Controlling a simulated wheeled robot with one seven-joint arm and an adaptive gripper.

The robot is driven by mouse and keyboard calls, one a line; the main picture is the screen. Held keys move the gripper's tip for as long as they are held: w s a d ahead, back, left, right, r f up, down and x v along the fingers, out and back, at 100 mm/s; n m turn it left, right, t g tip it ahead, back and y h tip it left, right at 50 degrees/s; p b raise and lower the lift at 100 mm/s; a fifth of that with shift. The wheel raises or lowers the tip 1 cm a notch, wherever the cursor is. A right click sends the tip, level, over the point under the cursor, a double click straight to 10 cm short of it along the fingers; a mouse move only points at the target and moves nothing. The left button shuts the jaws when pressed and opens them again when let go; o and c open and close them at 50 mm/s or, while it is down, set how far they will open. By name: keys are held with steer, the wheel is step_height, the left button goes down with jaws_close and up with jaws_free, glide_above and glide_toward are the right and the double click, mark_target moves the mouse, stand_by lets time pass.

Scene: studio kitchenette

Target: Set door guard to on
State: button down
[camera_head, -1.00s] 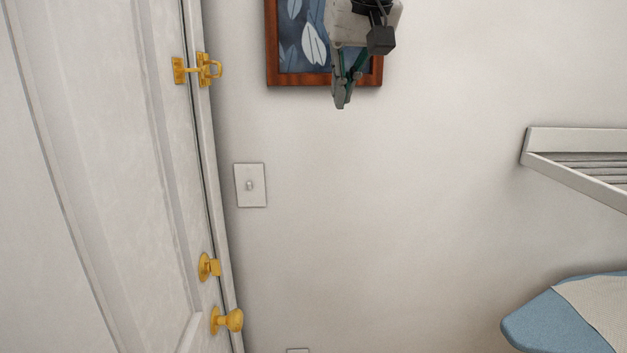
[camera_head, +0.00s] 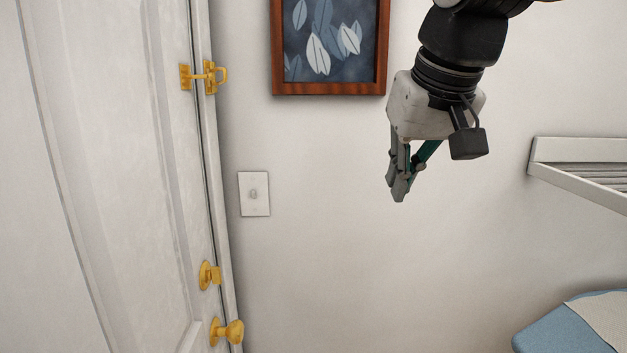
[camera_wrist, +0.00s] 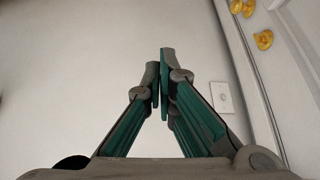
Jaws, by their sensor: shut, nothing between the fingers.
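The door guard (camera_head: 209,77) is a gold fitting high on the white door's right edge. One plate sits on the door, and a second part with a loop sits across the gap at the frame. A short bar shows between them; I cannot tell whether the loop is hooked over it. My gripper (camera_head: 399,196) hangs fingers-down before the wall, well right of and lower than the guard, apart from it. In the wrist view its fingers (camera_wrist: 160,62) are closed together and empty. The guard is not clearly visible there.
The white door (camera_head: 110,180) has a gold thumb-turn (camera_head: 209,275) and a gold knob (camera_head: 228,331) lower down. A light switch (camera_head: 254,194) and framed picture (camera_head: 330,87) are on the wall. A white rack (camera_head: 580,170) and ironing board (camera_head: 562,334) stand right.

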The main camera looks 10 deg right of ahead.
steer(key=w+a+r+m+y, duration=0.2)
steer(key=w+a+m+y, duration=0.15)
steer(key=a+y, duration=0.55)
steer(key=w+r+m+t+y, duration=0.3)
steer(key=w+r+m+t, duration=0.3)
steer(key=w+r+t, duration=0.4)
steer(key=w+a+g+p, duration=0.2)
steer(key=w+a, duration=0.2)
steer(key=a, duration=0.6)
steer(key=shift+w+r+p, duration=0.35)
steer(key=shift+n, duration=0.25)
